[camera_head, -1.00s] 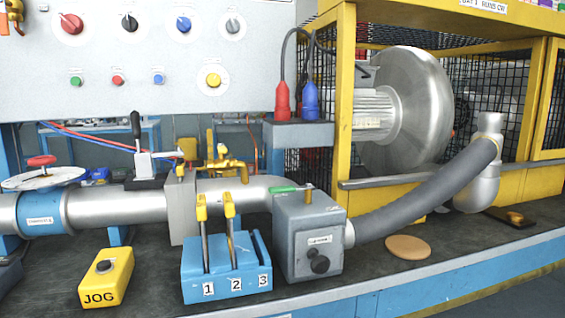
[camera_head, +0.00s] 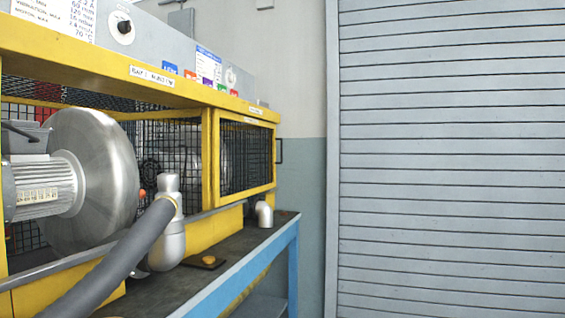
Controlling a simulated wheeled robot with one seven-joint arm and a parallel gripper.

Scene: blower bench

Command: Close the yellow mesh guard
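A yellow-framed cage (camera_head: 120,62) with black mesh runs along the bench. Its left bay has an open front, and the silver blower (camera_head: 95,180) shows inside it. A yellow-framed mesh panel (camera_head: 247,157) covers the front of the right bay. A small dark handle (camera_head: 280,151) sticks out at the cage's far right end. Which part is the movable guard, I cannot tell for sure. My gripper is not in view.
A grey hose (camera_head: 125,255) runs from a silver pipe elbow (camera_head: 170,240) in front of the open bay. A small silver pipe (camera_head: 264,214) stands under the mesh panel. A grey roller shutter (camera_head: 450,160) fills the right side. The blue-edged bench (camera_head: 235,285) ends before it.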

